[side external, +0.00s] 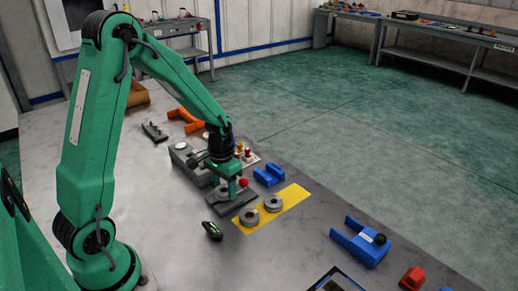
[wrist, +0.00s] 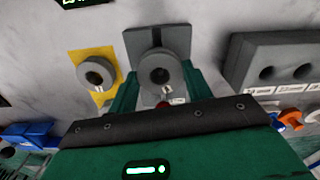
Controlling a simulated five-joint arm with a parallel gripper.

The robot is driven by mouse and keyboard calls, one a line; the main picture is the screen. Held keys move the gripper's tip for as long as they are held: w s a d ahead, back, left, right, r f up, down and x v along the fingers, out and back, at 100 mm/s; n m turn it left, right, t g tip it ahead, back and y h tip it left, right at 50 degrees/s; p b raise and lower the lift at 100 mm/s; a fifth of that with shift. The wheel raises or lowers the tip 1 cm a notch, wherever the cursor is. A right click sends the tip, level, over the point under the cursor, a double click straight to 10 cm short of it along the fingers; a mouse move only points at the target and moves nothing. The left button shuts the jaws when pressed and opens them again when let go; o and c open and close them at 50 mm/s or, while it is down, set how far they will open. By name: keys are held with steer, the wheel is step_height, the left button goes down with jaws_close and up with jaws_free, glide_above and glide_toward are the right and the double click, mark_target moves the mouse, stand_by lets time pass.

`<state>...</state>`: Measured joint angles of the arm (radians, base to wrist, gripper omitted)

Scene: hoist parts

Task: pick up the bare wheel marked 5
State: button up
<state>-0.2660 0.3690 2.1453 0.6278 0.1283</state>
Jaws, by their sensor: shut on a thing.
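My gripper (side external: 228,184) is low over a dark grey plate (side external: 238,206), its fingers shut on a grey wheel (side external: 221,191). In the wrist view my green fingers (wrist: 159,82) stand on either side of this wheel (wrist: 158,67), which lies at the plate (wrist: 141,40). I cannot tell whether it touches the plate. Its small white tag is too blurred to read.
A grey block with holes (wrist: 285,58) stands beside the plate. Blue brackets (side external: 269,175) (side external: 362,244) and a red part (side external: 412,279) lie along the bench edge. A small dark device (side external: 212,231) lies before the plate. The near bench is mostly clear.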

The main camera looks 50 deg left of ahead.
steer(key=shift+r, duration=0.55)
step_height(320, 180, up, 2)
steer(key=shift+r, duration=0.2)
steer(key=s+d+r, duration=0.3)
steer(key=d+r, duration=0.3)
steer(key=d, duration=0.5)
steer(key=shift+d+r, duration=0.15)
steer(key=shift+r, duration=0.15)
steer(key=shift+s, duration=0.1)
